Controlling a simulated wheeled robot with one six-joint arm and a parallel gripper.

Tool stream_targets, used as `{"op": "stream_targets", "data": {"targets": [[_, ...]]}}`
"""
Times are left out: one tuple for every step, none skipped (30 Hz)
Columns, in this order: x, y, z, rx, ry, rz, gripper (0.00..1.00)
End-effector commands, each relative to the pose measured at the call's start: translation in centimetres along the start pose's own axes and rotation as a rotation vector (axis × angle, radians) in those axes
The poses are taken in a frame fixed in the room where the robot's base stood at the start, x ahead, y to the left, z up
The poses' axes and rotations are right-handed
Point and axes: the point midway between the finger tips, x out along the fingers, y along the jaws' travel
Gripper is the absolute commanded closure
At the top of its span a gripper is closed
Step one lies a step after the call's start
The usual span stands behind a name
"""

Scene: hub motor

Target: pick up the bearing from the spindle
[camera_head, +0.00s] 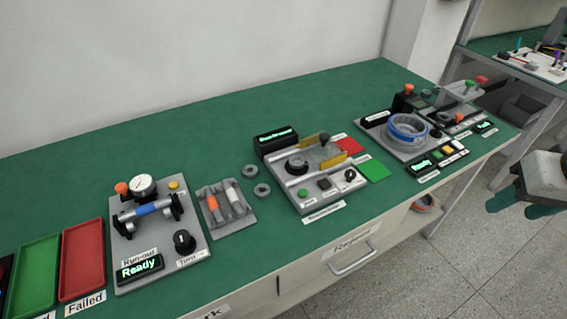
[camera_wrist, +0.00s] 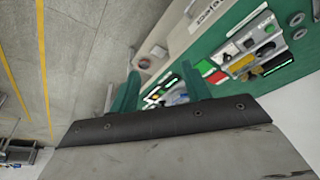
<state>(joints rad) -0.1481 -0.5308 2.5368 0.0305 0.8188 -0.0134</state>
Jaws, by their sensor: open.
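A small dark ring-shaped part (camera_head: 297,163), which looks like the bearing on its spindle, sits on a grey instrument plate (camera_head: 317,188) in the middle of the green bench. The plate has yellow blocks and a lit display; I cannot clearly separate bearing from spindle. My gripper (camera_head: 518,208) is at the right edge of the head view, over the floor in front of the bench and far from the plate. Its green fingers are apart and empty. In the wrist view my gripper (camera_wrist: 160,76) shows two spread fingers, with the instrument plate (camera_wrist: 243,62) small beyond them.
Two loose grey rings (camera_head: 256,180) lie left of the plate. A red pad and a green pad (camera_head: 374,171) lie at its right. A blue-rimmed round station (camera_head: 408,128) stands farther right. Run-out station (camera_head: 150,205) and trays (camera_head: 83,258) are left. Floor before the bench is clear.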

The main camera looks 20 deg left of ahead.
Motion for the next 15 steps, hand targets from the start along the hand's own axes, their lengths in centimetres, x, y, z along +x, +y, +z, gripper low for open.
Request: {"op": "stream_targets", "data": {"targets": [[2.1,-1.8,-2.2,-0.045,0.038,-0.022,0.53],[3.2,-2.8,-3.5,-0.066,0.072,-0.035,0.53],[4.6,-4.3,-5.1,-0.094,0.117,-0.052,0.53],[5.7,-5.5,-6.2,-0.114,0.151,-0.065,0.53],[6.7,-6.7,-7.2,-0.134,0.184,-0.078,0.53],[8.1,-8.4,-8.5,-0.159,0.23,-0.096,0.53],[9.1,-9.7,-9.3,-0.177,0.263,-0.109,0.53],[10.1,-11.1,-10.1,-0.195,0.296,-0.123,0.53],[11.4,-12.9,-10.9,-0.218,0.341,-0.141,0.53],[12.4,-14.4,-11.4,-0.235,0.374,-0.155,0.53],[13.3,-15.8,-11.9,-0.251,0.409,-0.169,0.53],[14.6,-17.8,-12.3,-0.273,0.453,-0.19,0.53],[15.4,-19.2,-12.5,-0.288,0.486,-0.205,0.53],[16.3,-20.6,-12.6,-0.303,0.519,-0.219,0.53],[17.3,-22.5,-12.6,-0.323,0.561,-0.238,0.53]]}}
